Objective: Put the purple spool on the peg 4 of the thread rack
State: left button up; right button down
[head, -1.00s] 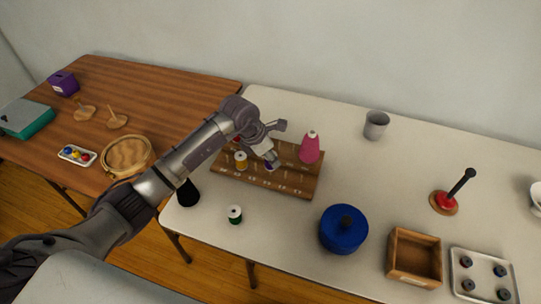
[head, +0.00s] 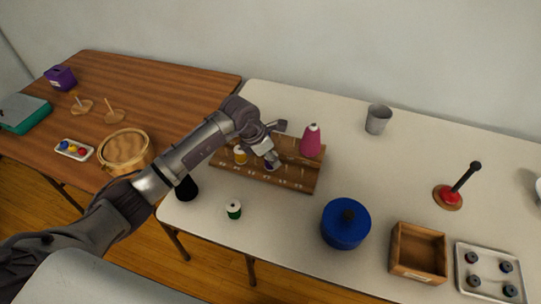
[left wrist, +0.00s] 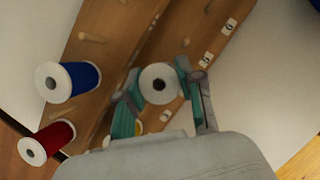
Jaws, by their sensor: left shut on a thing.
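The thread rack (head: 304,183) is a wooden stepped stand with pegs and numbered labels on the pale table. My left gripper (head: 271,158) is over the rack's middle, shut on the purple spool (head: 270,166). In the left wrist view the purple spool (left wrist: 158,84) shows its white end and dark hole between the teal-padded fingers. The labels 5 and 6 show just right of the gripper. Whether the spool is around a peg is hidden. My right gripper is not seen.
A yellow spool (head: 240,155) and a pink cone (head: 311,141) are at the rack. A blue spool (left wrist: 70,80) and a red spool (left wrist: 48,143) show left in the wrist view. A green spool (head: 233,209) and a blue pot (head: 345,226) stand in front.

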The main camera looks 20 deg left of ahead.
pick_arm(q)
jog(key=o, duration=1)
